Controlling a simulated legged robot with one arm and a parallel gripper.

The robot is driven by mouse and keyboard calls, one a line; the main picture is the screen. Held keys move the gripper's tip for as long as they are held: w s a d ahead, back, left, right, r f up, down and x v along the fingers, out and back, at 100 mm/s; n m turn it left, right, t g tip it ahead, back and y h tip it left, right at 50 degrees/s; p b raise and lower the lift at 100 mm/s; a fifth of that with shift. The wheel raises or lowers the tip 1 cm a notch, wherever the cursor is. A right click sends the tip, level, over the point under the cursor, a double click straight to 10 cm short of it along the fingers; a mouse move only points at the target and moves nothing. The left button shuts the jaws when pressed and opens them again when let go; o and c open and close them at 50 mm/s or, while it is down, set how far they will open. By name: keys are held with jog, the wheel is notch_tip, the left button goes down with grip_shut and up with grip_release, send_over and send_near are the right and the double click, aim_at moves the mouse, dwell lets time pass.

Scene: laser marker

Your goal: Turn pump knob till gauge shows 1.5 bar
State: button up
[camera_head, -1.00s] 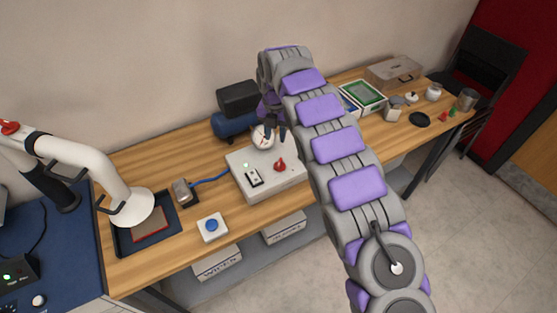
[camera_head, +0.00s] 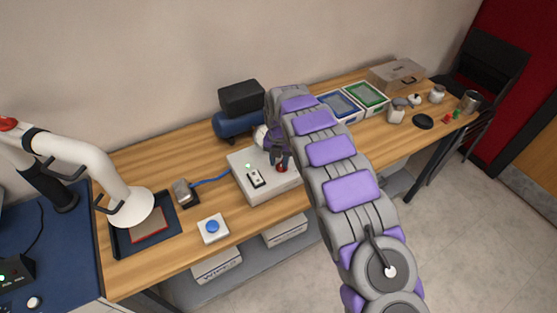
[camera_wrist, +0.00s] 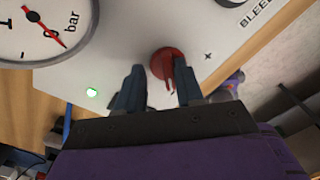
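The red pump knob (camera_head: 282,168) sits on the white pump box (camera_head: 247,182), partly hidden by my gripper (camera_head: 280,157) in the head view. In the wrist view, the knob (camera_wrist: 164,62) lies between and just beyond the tips of my gripper (camera_wrist: 158,78). The two dark fingers are apart, and I cannot tell whether either touches the knob. The white gauge (camera_wrist: 28,22) is cut off at the upper left; its red needle points down-right, close to the 0 mark. The gauge (camera_head: 259,137) is mostly hidden by my arm in the head view.
A green light (camera_wrist: 91,92) glows on the box, and a BLEED label (camera_wrist: 257,17) shows at the upper right. A blue compressor tank (camera_head: 232,125) stands behind the box. A blue button (camera_head: 212,227) and a foot-pedal-like block (camera_head: 183,190) lie to the left.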

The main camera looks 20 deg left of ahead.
jog(key=shift+d+r, duration=0.1)
jog(key=shift+d, duration=0.35)
jog(key=shift+d+r, duration=0.15)
jog(key=shift+d, duration=0.3)
jog(key=shift+c, duration=1.3)
jog(key=shift+a, duration=0.25)
jog(key=shift+c, duration=1.4)
jog(key=shift+a, duration=0.4)
grip_shut()
jog(key=shift+d, duration=0.1)
jog(key=shift+d, duration=0.15)
jog(key=shift+m, duration=0.3)
